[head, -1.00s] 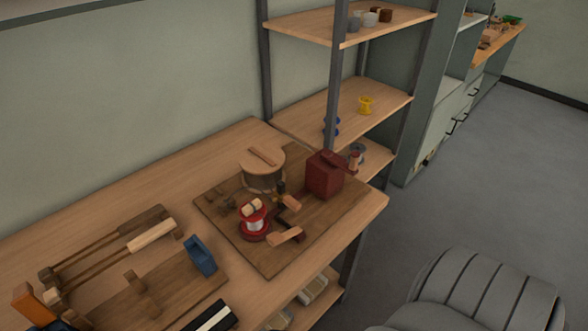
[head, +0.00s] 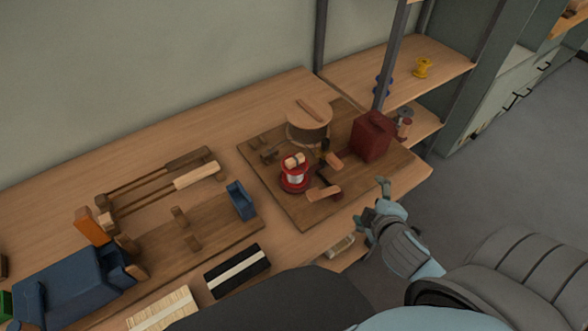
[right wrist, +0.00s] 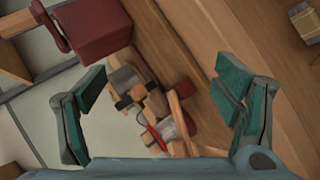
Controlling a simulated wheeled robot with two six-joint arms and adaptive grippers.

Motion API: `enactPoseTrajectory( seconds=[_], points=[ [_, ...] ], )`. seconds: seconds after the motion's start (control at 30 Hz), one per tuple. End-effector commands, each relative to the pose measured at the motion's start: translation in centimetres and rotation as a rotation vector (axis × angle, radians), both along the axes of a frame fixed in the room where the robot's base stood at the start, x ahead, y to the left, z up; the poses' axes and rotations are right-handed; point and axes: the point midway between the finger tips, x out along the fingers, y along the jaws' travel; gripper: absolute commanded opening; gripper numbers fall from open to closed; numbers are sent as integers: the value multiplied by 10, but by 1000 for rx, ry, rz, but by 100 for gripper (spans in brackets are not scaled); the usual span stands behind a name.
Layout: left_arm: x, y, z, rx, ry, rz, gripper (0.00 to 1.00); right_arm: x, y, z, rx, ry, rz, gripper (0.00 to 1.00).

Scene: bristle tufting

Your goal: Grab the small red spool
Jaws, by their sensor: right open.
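The small red spool (head: 295,178), wound with pale wire, stands on a dark wooden board (head: 290,208) on the bench. A short pale wooden piece shows at its top. My right gripper (head: 374,203) is open and empty near the bench's front edge, to the right of the spool and apart from it. In the right wrist view my open right gripper (right wrist: 158,88) spans several wooden parts below. A bit of red (right wrist: 152,139) there may be the spool, mostly hidden by the wooden parts. My left gripper is not in view.
A dark red box (head: 371,137) and a round wooden drum (head: 309,120) stand near the spool. Wooden handles lie left of it, by a blue block (head: 241,200). A yellow spool (head: 423,68) sits on the shelf behind. The bench's back strip is clear.

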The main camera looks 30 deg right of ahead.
Motion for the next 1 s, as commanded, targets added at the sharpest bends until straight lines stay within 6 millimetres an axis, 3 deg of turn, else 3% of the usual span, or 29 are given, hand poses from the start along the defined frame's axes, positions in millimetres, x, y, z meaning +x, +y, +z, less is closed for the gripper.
enactPoseTrajectory(
  seconds=[0.1, 0.23, 0.3, 0.4, 0.5, 0.67, 1.0],
  points=[
    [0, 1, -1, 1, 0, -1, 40, 46, -15, 42, -431, -103, 329, 83],
    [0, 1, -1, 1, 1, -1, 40, 81, 4, 77, -966, -181, 760, 83],
    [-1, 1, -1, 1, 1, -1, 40, 88, 21, 81, -1244, -203, 1003, 83],
    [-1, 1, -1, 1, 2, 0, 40, 84, 38, 67, -1576, -209, 1336, 83],
    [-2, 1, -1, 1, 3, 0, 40, 75, 44, 54, -1786, -229, 1561, 83],
    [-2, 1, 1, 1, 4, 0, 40, 82, 51, 44, -1850, -238, 1626, 83],
    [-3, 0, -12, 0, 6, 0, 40, 137, 83, 14, -1840, -230, 1628, 83]
  ],
)
